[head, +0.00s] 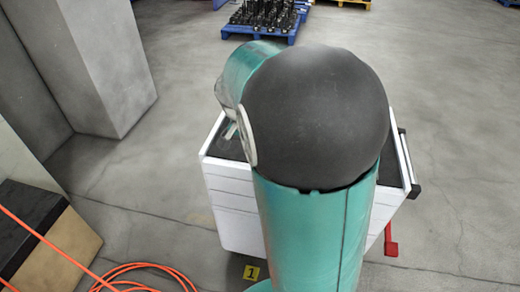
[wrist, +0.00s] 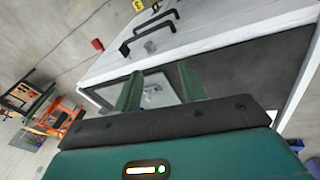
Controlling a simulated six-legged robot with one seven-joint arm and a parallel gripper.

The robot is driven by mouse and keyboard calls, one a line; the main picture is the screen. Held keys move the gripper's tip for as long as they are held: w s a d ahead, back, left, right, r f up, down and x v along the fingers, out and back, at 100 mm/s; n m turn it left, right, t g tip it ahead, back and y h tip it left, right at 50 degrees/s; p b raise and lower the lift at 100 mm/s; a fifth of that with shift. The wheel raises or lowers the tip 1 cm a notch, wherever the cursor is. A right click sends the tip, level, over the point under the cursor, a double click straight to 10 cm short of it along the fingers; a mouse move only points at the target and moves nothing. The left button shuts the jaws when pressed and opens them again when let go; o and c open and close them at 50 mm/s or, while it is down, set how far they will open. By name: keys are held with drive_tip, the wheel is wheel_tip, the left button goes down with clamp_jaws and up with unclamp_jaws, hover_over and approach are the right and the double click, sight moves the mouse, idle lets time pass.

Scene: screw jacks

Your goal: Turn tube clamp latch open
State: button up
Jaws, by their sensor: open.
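My gripper (wrist: 160,70) shows in the wrist view with two green fingers spread apart and nothing held between them. A small pale metal piece (wrist: 152,89) on a light grey plate (wrist: 165,97) shows beyond and between the fingers; it may be the tube clamp, but its latch is too small to make out. The fingers look apart from it. In the head view my own arm hides most of the cabinet top, and neither clamp nor latch can be seen there.
A white cabinet (head: 233,208) with a dark top (wrist: 250,75) stands below my arm. Black handles (wrist: 150,30) are on its side. An orange cable (head: 140,270) and a yellow number marker (head: 251,272) lie on the floor. A blue pallet (head: 260,31) stands farther back.

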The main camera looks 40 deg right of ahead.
idle(0.4)
drive_tip(key=w+d+r+n+y, duration=0.1)
drive_tip(key=w+d+r+n, duration=0.2)
drive_tip(key=d+n, duration=0.45)
drive_tip(key=w+d+r+n, duration=0.4)
drive_tip(key=d+n, duration=0.2)
drive_tip(key=d, duration=0.3)
drive_tip(key=s+d+r+n+t+y, duration=0.1)
drive_tip(key=s+d+r+n, duration=0.25)
drive_tip(key=d, duration=0.45)
drive_tip(key=s+d+r+n+t+y, duration=0.1)
drive_tip(key=s+d+r+n, duration=0.15)
drive_tip(key=d+n, duration=0.4)
drive_tip(key=shift+m, duration=0.65)
drive_tip(key=f, duration=0.9)
drive_tip(key=d+f, duration=0.1)
drive_tip(key=f, duration=0.4)
drive_tip(key=shift+s+f, duration=0.1)
drive_tip(key=shift+s, duration=0.3)
